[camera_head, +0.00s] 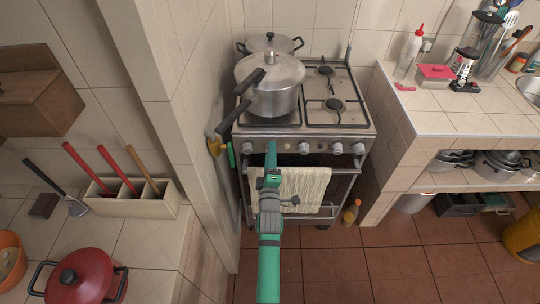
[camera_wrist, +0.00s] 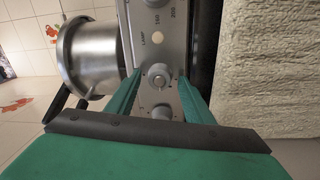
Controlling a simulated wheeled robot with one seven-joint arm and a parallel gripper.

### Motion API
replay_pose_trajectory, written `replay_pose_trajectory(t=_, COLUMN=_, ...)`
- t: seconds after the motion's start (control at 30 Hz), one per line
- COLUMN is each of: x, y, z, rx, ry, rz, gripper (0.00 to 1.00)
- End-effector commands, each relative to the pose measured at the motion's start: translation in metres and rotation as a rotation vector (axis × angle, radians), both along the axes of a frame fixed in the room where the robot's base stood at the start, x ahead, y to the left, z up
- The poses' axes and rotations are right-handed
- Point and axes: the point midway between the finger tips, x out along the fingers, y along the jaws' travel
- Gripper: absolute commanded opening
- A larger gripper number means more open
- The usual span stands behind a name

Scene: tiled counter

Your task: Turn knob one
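The stove (camera_head: 300,125) has a row of round metal knobs along its front panel. In the head view, the far-left knob (camera_head: 247,148) and several knobs to the right, such as one at the middle (camera_head: 304,147), are visible. My gripper (camera_head: 270,152) is at the left part of this panel and hides what is behind it. In the wrist view, my gripper (camera_wrist: 160,76) is open, its green fingers on either side of one knob (camera_wrist: 158,75). I cannot tell whether they touch it. Another knob (camera_wrist: 162,112) lies between the fingers, closer to the palm in the picture.
A large metal pot (camera_head: 272,90) sits on the left of the stove, its dark handles reaching over the front edge. A cream towel (camera_head: 303,188) hangs on the oven handle below the panel. A tiled wall stands close on the left. A bottle (camera_head: 351,212) stands on the floor.

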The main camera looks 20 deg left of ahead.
Motion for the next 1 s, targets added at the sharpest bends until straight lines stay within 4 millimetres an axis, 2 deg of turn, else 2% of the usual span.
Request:
replay_pose_trajectory(t=0.23, x=-0.001, y=0.000, z=0.000, rx=0.001, ry=0.000, rz=0.001, gripper=0.47)
replay_pose_trajectory(t=0.37, x=-0.010, y=-0.002, z=-0.001, rx=0.002, ry=0.000, rz=0.001, gripper=0.47)
replay_pose_trajectory(t=0.8, x=-0.080, y=-0.021, z=-0.006, rx=-0.001, ry=0.002, rz=0.001, gripper=0.47)
replay_pose_trajectory(t=1.0, x=-0.099, y=-0.026, z=-0.006, rx=0.000, ry=0.000, rz=0.000, gripper=0.47)
